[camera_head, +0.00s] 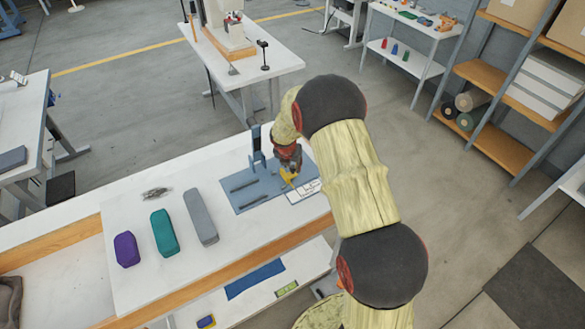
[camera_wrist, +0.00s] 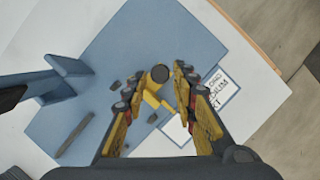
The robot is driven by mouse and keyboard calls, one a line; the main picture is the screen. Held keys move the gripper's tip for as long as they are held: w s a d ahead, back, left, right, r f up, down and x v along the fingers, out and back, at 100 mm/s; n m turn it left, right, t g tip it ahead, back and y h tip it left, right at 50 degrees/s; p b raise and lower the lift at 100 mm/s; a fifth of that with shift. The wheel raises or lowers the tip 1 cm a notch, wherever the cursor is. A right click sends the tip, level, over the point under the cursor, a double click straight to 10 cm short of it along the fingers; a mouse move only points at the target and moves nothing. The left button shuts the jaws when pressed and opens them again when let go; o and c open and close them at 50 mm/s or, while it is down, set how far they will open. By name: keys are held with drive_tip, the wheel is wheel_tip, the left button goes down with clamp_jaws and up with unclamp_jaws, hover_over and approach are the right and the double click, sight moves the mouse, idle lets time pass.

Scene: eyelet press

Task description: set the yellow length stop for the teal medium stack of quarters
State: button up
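The teal stack (camera_head: 164,233) lies on the white bench at left, between a shorter purple stack (camera_head: 126,249) and a longer grey one (camera_head: 201,217). The yellow length stop (camera_head: 288,176) is on the blue plate (camera_head: 238,203) near its right end. In the wrist view the stop (camera_wrist: 152,99) has a dark round knob (camera_wrist: 160,73). My gripper (camera_wrist: 160,72) is open, with a finger on either side of the knob and small gaps visible. A white label card (camera_wrist: 219,90) beside the stop is partly covered by a finger; "MEDIUM" is partly readable.
A blue-grey upright (camera_head: 256,146) stands at the plate's back edge and shows at left in the wrist view (camera_wrist: 68,75). Dark slots or bars lie on the plate. A small metallic object (camera_head: 156,193) lies behind the teal stack. The bench between stacks and plate is clear.

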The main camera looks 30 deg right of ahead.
sight(290, 172)
drive_tip(key=shift+x, duration=1.05)
drive_tip(key=shift+c, duration=1.2)
clamp_jaws()
